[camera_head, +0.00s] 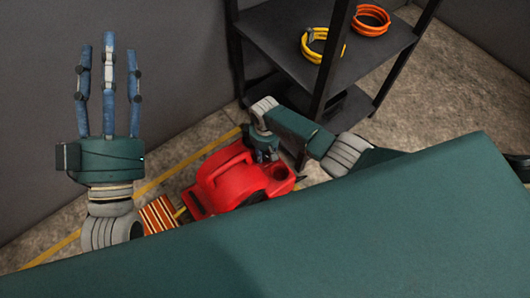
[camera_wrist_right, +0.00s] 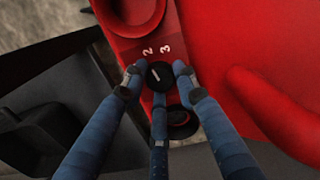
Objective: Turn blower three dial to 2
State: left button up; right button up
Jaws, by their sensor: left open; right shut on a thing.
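A red blower (camera_head: 235,182) sits on the floor below the shelf in the head view. In the right wrist view, its black dial (camera_wrist_right: 159,75) with a short white mark is on a red panel, with the numbers 2 and 3 printed beside it. The white mark slants towards the number side; I cannot tell which setting it marks. My right gripper (camera_wrist_right: 158,80) is shut on the dial, with blue fingers around it; this hand (camera_head: 264,150) reaches the blower's top edge in the head view. My left gripper (camera_head: 108,50) is open and empty, fingers up, near the wall.
A dark shelf (camera_head: 285,40) stands behind the blower, holding a yellow coil (camera_head: 322,45) and an orange coil (camera_head: 371,20). An orange striped object (camera_head: 158,214) is left of the blower. A yellow line (camera_head: 185,163) runs along the floor. Grey walls stand behind.

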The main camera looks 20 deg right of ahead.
aim_at(265, 155)
dwell(0.3)
jog(key=o, duration=0.9)
jog(key=shift+d, duration=0.1)
jog(key=shift+c, duration=0.2)
notch_tip(265, 155, up, 12)
